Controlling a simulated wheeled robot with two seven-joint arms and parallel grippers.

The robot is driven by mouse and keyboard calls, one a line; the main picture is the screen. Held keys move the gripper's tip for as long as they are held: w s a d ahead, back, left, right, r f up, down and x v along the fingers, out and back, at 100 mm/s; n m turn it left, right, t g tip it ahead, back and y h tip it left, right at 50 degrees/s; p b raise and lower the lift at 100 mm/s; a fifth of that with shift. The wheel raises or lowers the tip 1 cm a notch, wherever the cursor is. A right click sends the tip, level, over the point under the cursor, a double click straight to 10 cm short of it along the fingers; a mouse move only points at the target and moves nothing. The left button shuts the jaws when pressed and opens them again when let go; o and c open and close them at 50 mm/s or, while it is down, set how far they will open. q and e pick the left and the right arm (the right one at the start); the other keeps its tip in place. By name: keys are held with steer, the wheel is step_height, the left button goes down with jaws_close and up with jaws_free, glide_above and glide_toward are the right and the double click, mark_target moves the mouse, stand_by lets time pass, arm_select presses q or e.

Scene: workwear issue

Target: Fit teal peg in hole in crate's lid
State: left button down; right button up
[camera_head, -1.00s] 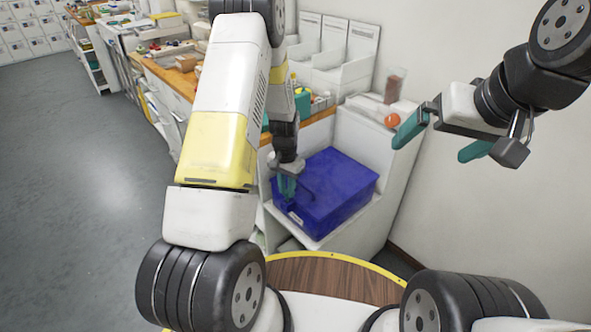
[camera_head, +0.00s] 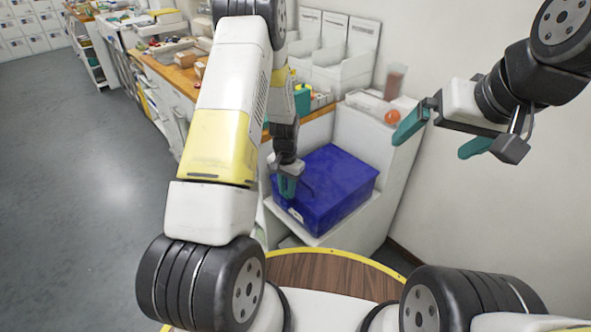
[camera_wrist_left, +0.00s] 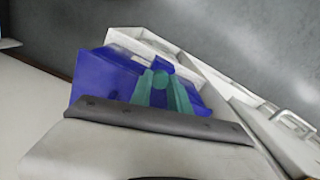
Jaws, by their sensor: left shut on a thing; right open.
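The blue crate (camera_head: 328,190) with its lid on sits on a low white shelf in the head view. It also shows in the left wrist view (camera_wrist_left: 95,75). My left gripper (camera_head: 287,188) points down over the crate's left part, its teal fingers close to the lid. In the wrist view, my left gripper (camera_wrist_left: 163,95) is shut on the teal peg (camera_wrist_left: 160,78), which shows between the fingers. The fingers hide the peg in the head view. I cannot make out the hole, nor whether the peg touches the lid. My right gripper (camera_head: 440,138) is open and empty, high at the right.
A wooden-topped counter (camera_head: 178,78) with assorted goods runs behind to the left. A wall closes off the right. The grey floor (camera_head: 80,190) at left is clear.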

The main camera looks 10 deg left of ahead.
arm_select(q)
steer(key=shift+f, duration=0.25)
stand_by(0.4)
steer(key=c, duration=1.2)
jaws_free()
steer(key=shift+o, duration=0.2)
steer(key=shift+r, duration=4.5)
